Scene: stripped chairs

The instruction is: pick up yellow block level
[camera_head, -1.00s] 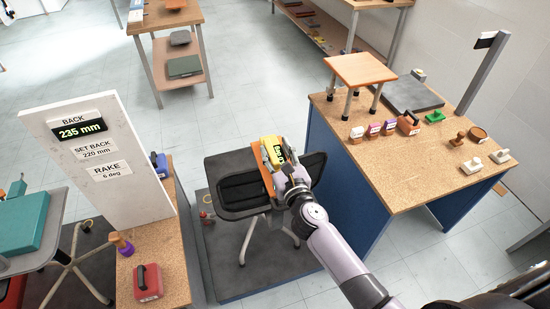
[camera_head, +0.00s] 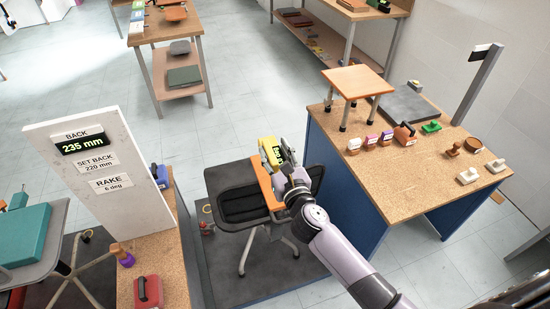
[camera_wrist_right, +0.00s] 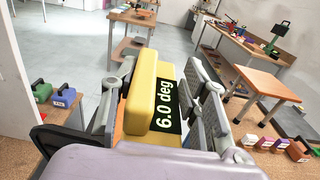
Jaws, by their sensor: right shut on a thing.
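The yellow block level (camera_head: 268,151) is between the fingers of my right gripper (camera_head: 283,160) in the head view, over the far edge of the chair's orange strip (camera_head: 266,184). In the right wrist view the yellow block level (camera_wrist_right: 147,97) sits between both finger pads of the gripper (camera_wrist_right: 160,108). Its dark display reads 6.0 deg. My right gripper is shut on it. Whether its underside touches the chair is hidden. My left gripper is not in view.
The chair (camera_head: 231,176) has dark grey and black panels and stands on a dark mat. A workbench (camera_head: 400,170) with a small stool (camera_head: 357,80) and stamp-like blocks is on the right. A white sign board (camera_head: 100,180) reading BACK 235 mm stands on the left.

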